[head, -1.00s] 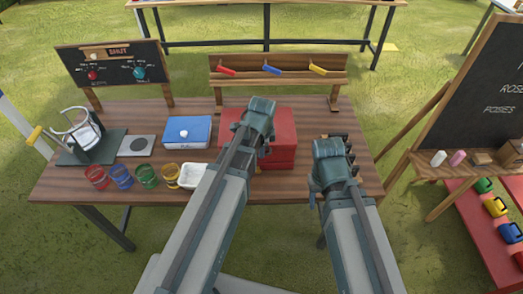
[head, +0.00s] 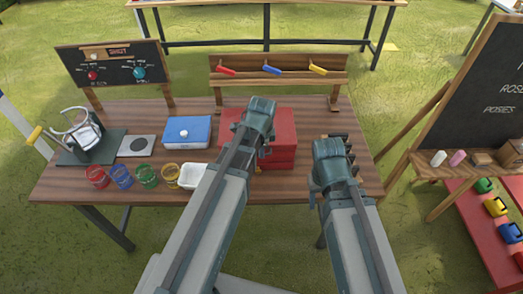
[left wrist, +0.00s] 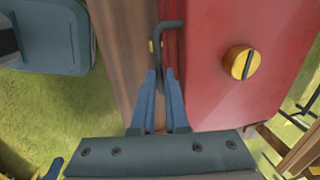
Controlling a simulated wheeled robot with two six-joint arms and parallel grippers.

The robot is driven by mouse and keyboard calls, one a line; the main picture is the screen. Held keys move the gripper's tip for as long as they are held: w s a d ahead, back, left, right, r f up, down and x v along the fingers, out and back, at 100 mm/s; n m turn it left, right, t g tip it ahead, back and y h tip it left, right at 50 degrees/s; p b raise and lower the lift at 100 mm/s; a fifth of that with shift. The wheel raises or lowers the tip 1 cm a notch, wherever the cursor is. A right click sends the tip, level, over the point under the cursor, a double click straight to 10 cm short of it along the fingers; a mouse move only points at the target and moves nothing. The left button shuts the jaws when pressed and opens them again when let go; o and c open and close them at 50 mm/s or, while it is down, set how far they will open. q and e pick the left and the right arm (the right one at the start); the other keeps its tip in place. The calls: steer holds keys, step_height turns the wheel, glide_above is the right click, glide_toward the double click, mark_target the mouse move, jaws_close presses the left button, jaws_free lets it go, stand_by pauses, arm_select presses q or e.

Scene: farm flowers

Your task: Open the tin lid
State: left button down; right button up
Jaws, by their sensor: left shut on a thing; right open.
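A blue box with a white knob on its lid (head: 187,131), which looks like the tin, sits on the wooden table with its lid down. My left gripper (left wrist: 160,90) is beside the red box (head: 283,156), to the right of the tin and apart from it. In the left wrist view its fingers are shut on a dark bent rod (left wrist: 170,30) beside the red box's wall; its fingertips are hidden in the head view. The red box bears a yellow slotted knob (left wrist: 242,62). My right gripper (head: 330,165) is over the table's right part, its fingers mostly hidden.
Red, blue, green and yellow cups (head: 121,177) and a white dish (head: 192,177) stand along the front. A grey square plate (head: 138,146) and a press-like device (head: 80,135) are at the left. A bench with coloured handles (head: 272,72) stands behind.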

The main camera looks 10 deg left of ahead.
arm_select(q)
steer(key=w+a+r+g+p, duration=0.1)
steer(key=w+r+p, duration=0.3)
steer(key=r+p, duration=0.3)
steer(key=w+a+r+p, duration=0.1)
steer(key=w+r+p, duration=0.3)
steer(key=r+p, duration=0.4)
steer(key=w+a+r+p, duration=0.2)
steer(key=w+a, duration=0.1)
steer(key=w, duration=0.7)
steer(key=w+a+r+p, duration=0.2)
steer(key=w+a, duration=0.1)
steer(key=w, duration=0.7)
steer(key=shift+w, duration=0.1)
